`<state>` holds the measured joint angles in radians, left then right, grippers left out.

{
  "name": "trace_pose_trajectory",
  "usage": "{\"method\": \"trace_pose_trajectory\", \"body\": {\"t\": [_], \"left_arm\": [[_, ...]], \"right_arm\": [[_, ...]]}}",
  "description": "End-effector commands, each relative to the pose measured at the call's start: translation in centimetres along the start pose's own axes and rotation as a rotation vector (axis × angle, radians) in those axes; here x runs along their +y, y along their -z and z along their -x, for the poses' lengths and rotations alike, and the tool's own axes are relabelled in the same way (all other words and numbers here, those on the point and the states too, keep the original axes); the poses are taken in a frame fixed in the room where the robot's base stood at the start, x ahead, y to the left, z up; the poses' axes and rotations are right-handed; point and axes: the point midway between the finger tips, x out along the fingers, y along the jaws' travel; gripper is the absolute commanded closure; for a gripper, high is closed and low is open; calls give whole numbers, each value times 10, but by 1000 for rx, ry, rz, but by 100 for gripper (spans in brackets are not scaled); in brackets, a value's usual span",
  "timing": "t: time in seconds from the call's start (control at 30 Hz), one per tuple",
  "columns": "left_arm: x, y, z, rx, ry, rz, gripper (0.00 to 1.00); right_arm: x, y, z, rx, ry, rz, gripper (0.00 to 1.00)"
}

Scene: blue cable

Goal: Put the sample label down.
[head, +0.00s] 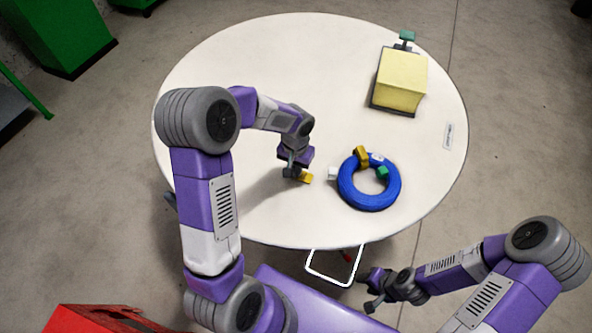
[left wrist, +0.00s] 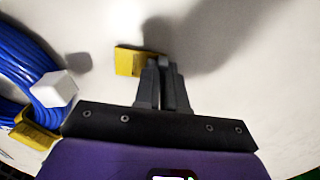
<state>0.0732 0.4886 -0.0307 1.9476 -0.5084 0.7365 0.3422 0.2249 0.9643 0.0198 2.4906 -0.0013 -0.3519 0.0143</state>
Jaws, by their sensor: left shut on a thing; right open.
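A small flat yellow piece, which I take for the sample label (head: 307,178), is at the tips of my left gripper (head: 297,174), low over the round table. In the left wrist view the label (left wrist: 128,62) sticks out to the left of the nearly closed fingers of the left gripper (left wrist: 162,62). I cannot tell whether it touches the tabletop. My right gripper (head: 371,290) is open and empty, off the near edge of the table.
A blue cable coil (head: 347,196) with yellow and green pieces on it lies right of the left gripper. A small white cube (head: 333,174) is beside it. A pale yellow box (head: 402,80) stands at the back right. The white round table (head: 230,70) is clear at the back left.

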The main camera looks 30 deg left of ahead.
Motion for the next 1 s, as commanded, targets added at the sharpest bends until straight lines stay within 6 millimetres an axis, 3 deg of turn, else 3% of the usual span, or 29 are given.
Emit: {"method": "trace_pose_trajectory", "body": {"t": [0.37, 0.4, 0.57, 0.87, 1.0], "left_arm": [[0, 0, -6, 2, 0, 0, 100], [0, 0, -7, 2, 0, 0, 88], [0, 0, -6, 2, -1, 0, 64], [0, 0, -3, 1, -1, 0, 64], [0, 1, 14, 5, 0, 0, 64]], "right_arm": [[1, 0, -4, 0, 0, 0, 57], [1, 0, -4, 0, 0, 0, 57], [1, 0, -3, 0, 0, 0, 57], [0, 0, -1, 0, 0, 0, 57], [-2, 0, 6, 0, 0, 0, 57]]}}
